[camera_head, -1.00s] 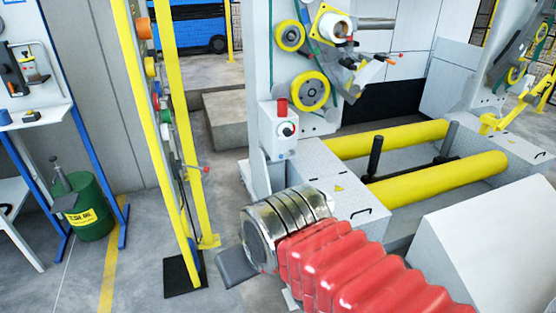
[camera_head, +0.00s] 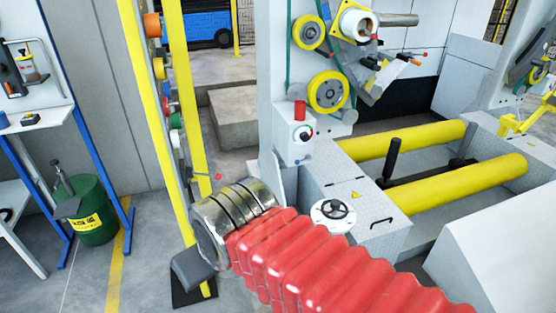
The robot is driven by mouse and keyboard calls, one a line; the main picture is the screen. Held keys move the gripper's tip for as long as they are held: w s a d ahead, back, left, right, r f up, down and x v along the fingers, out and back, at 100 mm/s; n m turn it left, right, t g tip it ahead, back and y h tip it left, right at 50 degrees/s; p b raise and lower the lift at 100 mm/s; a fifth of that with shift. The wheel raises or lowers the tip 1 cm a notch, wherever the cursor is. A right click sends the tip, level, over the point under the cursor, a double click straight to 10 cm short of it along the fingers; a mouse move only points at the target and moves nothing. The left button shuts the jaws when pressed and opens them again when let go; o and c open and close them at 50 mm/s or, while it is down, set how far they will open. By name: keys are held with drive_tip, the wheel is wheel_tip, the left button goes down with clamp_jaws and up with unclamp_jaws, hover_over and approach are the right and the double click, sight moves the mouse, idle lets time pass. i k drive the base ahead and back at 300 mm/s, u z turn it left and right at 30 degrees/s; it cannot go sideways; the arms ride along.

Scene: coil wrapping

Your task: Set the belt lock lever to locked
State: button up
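No label shows which part is the belt lock lever. A thin lever with a red knob (camera_head: 217,177) sticks out to the right from the yellow post frame. Another small red-tipped lever (camera_head: 423,55) is on the wrapping machine's upper mechanism. Their lock positions cannot be read. My arm with its red bellows reaches in from the bottom right and ends in a silver wrist. A dark grey part of my gripper (camera_head: 193,270) shows beyond the wrist, low in front of the post's foot and below the post's lever. It touches no lever that I can see. Its fingers cannot be made out.
A control box (camera_head: 295,138) with a red top stands right of the posts. A black handwheel (camera_head: 333,210) sits on the machine base behind my arm. Two yellow rollers (camera_head: 460,182) lie further right. A green drum (camera_head: 88,212) and workbench (camera_head: 38,120) stand left.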

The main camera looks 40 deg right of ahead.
sight(308, 158)
drive_tip(key=z, duration=0.15)
drive_tip(key=i, duration=1.15)
drive_tip(key=z, duration=0.65)
